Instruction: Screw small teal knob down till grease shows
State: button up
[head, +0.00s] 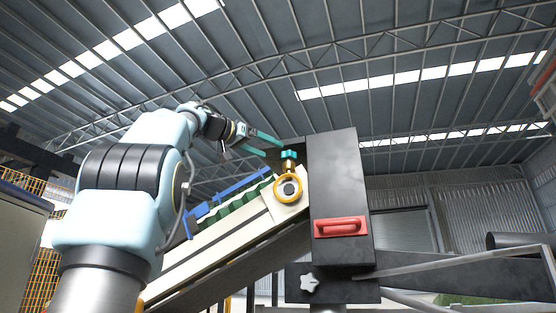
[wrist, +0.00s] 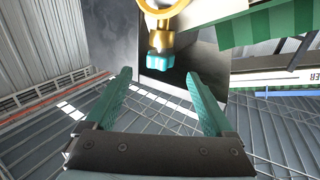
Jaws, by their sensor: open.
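The small teal knob (head: 289,155) sits on top of a brass-coloured stem, above a yellow ring (head: 288,188) at the upper end of the sloping conveyor. In the wrist view the teal knob (wrist: 163,63) hangs below the brass stem (wrist: 160,41), ahead of my fingers and between their lines. My gripper (head: 262,144) is open, its teal fingers to the left of the knob and a little higher in the head view. In the wrist view my gripper (wrist: 158,92) shows two spread fingers with nothing between them. No grease can be made out.
A dark upright housing (head: 338,185) with a red handle (head: 341,227) stands just right of the knob. The cream conveyor frame (head: 215,245) with a green ribbed belt (head: 233,207) slopes down to the left. A white star-shaped knob (head: 309,283) sits lower down. Space above is free.

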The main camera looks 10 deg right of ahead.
jog(key=v, duration=0.3)
jog(key=shift+s+a+b, duration=0.15)
jog(key=shift+a+b, duration=0.05)
jog(key=shift+b, duration=0.15)
jog(key=w+a+f+n+y, duration=0.1)
jog(key=w+f+n+y, duration=0.2)
jog(key=f, duration=0.7)
jog(key=w+a+f+n+y, duration=0.1)
jog(key=w+f+n+y, duration=0.3)
jog(key=f, duration=0.6)
jog(key=w+a+f+n, duration=0.15)
jog(key=w+f, duration=0.35)
jog(key=f, duration=0.5)
jog(key=s+a+f+n+g+y, duration=0.1)
jog(key=s+f+g+y, duration=0.15)
jog(key=f, duration=0.95)
jog(key=s+a+f+n+g+y, duration=0.1)
jog(key=s+f+y, duration=0.15)
jog(key=f, duration=0.85)
jog(key=s+a+f+g+y, duration=0.1)
jog(key=s+a+f+g, duration=0.1)
jog(key=s+f, duration=0.9)
jog(key=s+a+f+g+y, duration=0.1)
jog(key=s+a+f+g, duration=0.1)
jog(key=s+f, duration=1)
jog(key=shift+s+a+f+g+y, duration=0.2)
jog(key=shift+s+a+g+y, duration=0.25)
jog(key=shift+a, duration=0.25)
